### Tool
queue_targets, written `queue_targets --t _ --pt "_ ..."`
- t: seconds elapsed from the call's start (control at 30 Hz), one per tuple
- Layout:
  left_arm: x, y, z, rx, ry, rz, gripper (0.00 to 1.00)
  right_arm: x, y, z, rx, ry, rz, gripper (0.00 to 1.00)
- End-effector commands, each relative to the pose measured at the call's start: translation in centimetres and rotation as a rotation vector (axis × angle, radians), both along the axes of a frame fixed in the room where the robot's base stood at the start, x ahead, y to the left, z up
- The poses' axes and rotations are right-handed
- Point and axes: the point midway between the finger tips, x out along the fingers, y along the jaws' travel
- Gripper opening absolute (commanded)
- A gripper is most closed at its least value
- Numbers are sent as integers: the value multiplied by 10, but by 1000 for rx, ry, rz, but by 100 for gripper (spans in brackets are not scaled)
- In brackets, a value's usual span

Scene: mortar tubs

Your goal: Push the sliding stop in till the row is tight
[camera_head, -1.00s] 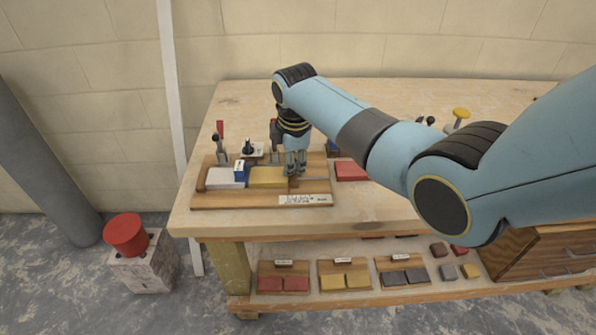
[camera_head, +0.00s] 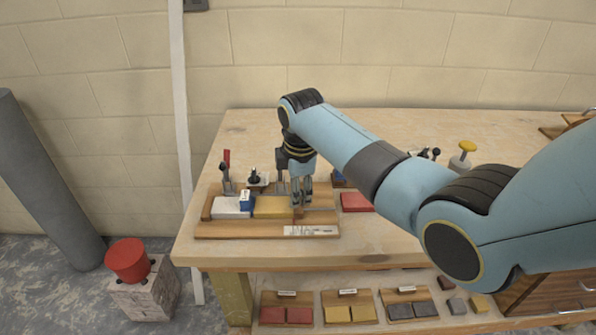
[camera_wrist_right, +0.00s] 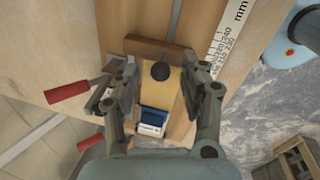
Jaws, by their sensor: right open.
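My right gripper (camera_head: 300,203) is at the right end of the row, fingers pointing down. In the right wrist view, my right gripper (camera_wrist_right: 155,80) is open, its fingers on either side of the yellow block (camera_wrist_right: 172,88). A dark wooden bar (camera_wrist_right: 160,49), probably the sliding stop, lies across the row's end, with a black knob (camera_wrist_right: 160,71) close by. Contact and any gap cannot be told. My left gripper is not in view.
A red-handled clamp (camera_head: 227,170) stands behind the row. A scale strip (camera_head: 311,230) is on the board's front edge. A red block (camera_head: 356,201) lies to the right. The bench front (camera_head: 380,245) is clear. Trays of blocks sit on the shelf below.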

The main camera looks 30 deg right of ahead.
Motion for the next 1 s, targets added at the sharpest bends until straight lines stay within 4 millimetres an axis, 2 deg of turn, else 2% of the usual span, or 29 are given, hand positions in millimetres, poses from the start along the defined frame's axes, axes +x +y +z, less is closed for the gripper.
queue_targets --t 0.3,0.43,0.6,1.0 --pt "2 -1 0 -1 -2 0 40 -12 6 69 1 -7 2 43" --pt "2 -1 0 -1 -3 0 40 -17 8 90 0 -4 1 43" --pt "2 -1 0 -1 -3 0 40 -20 9 102 1 -2 1 43" --pt "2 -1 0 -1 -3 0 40 -20 9 103 1 -2 1 43"
